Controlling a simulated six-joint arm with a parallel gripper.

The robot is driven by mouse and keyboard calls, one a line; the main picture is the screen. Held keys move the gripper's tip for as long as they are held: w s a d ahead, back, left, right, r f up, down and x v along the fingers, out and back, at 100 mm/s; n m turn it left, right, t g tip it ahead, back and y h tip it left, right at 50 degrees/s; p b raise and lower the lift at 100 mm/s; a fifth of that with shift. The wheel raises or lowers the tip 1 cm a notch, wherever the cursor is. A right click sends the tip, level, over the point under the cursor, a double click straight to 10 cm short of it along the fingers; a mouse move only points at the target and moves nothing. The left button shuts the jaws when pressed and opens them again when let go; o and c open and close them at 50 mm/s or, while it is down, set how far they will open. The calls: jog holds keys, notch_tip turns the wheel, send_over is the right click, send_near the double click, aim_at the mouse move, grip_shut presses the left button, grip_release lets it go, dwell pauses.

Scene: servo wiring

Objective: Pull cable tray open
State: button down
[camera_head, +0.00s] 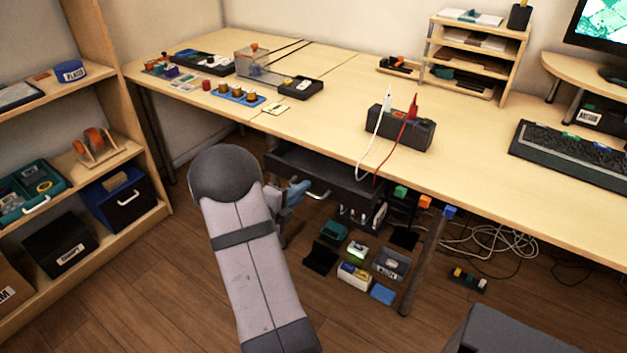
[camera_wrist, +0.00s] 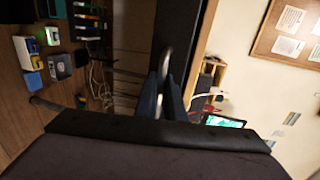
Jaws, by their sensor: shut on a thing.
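The dark cable tray (camera_head: 335,178) hangs under the front edge of the desk, left of the middle. Its silver handle (camera_head: 318,191) sticks out from the front and is partly hidden by my gripper. My gripper (camera_head: 300,190) is at the tray's front, shut on the handle. In the wrist view the two dark blue fingers (camera_wrist: 162,98) close around the handle (camera_wrist: 165,62), and the tray's dark front (camera_wrist: 178,32) stands beyond them. My arm hides part of the space left of the tray.
A power strip box (camera_head: 400,130) with white and red cables stands on the desk (camera_head: 335,85) above the tray; the cables hang over the edge. Small bins (camera_head: 354,276) and loose cables (camera_head: 490,235) lie on the floor below. A shelf (camera_head: 130,160) stands left.

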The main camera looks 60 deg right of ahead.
jog(key=f+v, duration=0.2)
jog(key=v, duration=1)
jog(key=shift+a+f, duration=0.25)
jog(key=shift+a, duration=0.05)
jog(key=c, duration=2.1)
grip_release()
jog(key=v, duration=0.7)
jog(key=shift+a, duration=0.1)
